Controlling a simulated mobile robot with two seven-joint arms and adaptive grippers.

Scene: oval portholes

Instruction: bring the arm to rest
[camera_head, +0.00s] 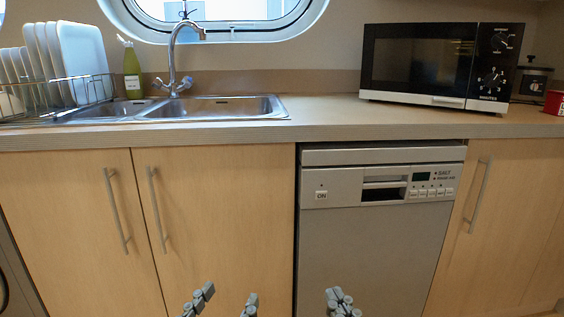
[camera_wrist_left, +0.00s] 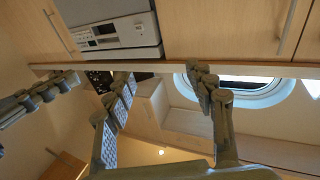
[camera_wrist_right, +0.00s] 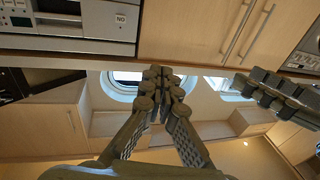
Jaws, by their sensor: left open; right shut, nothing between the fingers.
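My left gripper (camera_head: 225,304) is at the bottom edge of the head view, in front of the cupboard doors, its two fingertips apart with nothing between them. In the left wrist view my left gripper (camera_wrist_left: 165,95) shows its fingers spread wide and empty. My right gripper (camera_head: 341,303) is at the bottom of the head view, in front of the dishwasher, fingertips together. In the right wrist view my right gripper (camera_wrist_right: 158,80) has its fingers meeting, with nothing held. Both grippers sit below counter height, apart from each other. Most of both arms is out of the head view.
A dishwasher (camera_head: 370,245) stands between wooden cupboards with bar handles (camera_head: 117,210). On the counter (camera_head: 325,120) are a sink (camera_head: 215,107), a dish rack of plates (camera_head: 82,55), a green bottle (camera_head: 132,72) and a microwave (camera_head: 418,60). An oval porthole (camera_head: 310,12) is above.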

